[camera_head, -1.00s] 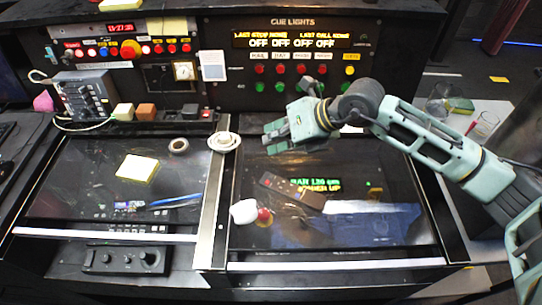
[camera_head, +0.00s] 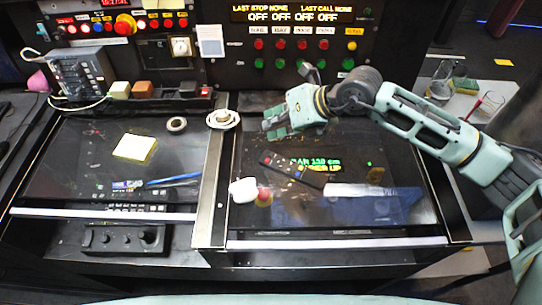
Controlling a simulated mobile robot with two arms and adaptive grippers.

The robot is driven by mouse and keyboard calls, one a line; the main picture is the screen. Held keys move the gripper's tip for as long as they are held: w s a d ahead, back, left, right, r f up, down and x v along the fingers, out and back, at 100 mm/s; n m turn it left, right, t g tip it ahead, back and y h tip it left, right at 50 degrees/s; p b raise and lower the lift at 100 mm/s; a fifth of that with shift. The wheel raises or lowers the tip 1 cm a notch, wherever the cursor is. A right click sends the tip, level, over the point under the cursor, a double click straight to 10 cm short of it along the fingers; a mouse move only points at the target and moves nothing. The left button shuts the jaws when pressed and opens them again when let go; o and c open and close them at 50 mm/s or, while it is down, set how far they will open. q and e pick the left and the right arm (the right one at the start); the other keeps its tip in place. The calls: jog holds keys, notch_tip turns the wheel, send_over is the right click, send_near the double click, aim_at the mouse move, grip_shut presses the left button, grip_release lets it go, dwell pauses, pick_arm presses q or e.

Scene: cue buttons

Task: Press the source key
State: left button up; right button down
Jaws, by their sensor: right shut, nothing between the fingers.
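A dark remote control (camera_head: 292,169) with small coloured keys lies at a slant on the glossy right-hand desk panel (camera_head: 405,222). Its key labels are too small to read, so I cannot tell which is the source key. My right gripper (camera_head: 268,126) is shut and empty. It comes in from the right, points left, and is just beyond the remote, apart from it in the picture. My left gripper is not in view.
A white cup-like object (camera_head: 242,189) and a red knob (camera_head: 264,196) are left of the remote. A white round dispenser (camera_head: 222,119) stands on the divider. The cue-light panel (camera_head: 300,45) with coloured buttons rises behind. Sticky notes (camera_head: 134,148) lie left.

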jog(key=b, duration=0.2)
send_over(271, 155)
jog(key=w, duration=0.2)
notch_tip(271, 155, down, 4)
jog(key=shift+w+d+f, duration=0.1)
jog(key=shift+d+f, duration=0.05)
jog(key=shift+f+b, duration=0.3)
jog(key=shift+b, duration=0.1)
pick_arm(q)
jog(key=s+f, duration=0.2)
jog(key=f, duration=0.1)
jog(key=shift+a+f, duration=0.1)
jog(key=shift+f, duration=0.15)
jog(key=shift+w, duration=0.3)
pick_arm(e)
jog(key=shift+f, duration=0.1)
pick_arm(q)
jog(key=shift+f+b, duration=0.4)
pick_arm(e)
jog(key=shift+f, duration=0.3)
